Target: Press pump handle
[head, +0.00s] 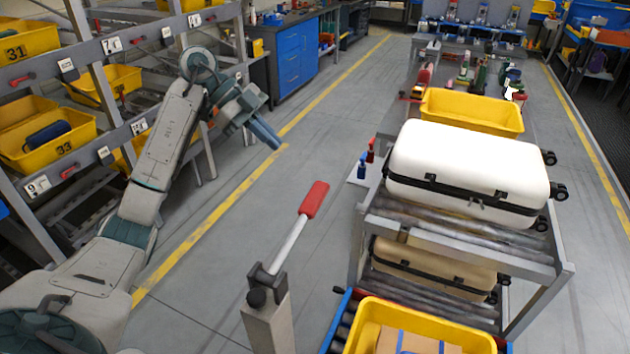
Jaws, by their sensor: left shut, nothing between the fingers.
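The pump handle (300,222) has a red grip on a pale metal lever. It slants up and to the right from a hinge with a black knob on top of a grey post (268,325). My left gripper (272,140) is shut and empty. In the picture it is above and to the left of the red grip, apart from it, with floor showing between them. My right gripper is not in view.
A roller conveyor rack (470,240) on the right carries a white suitcase (465,172), with another suitcase (435,268) below. A yellow tray (365,335) sits at the bottom. Shelves with yellow bins (45,150) stand left. Grey floor is clear between.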

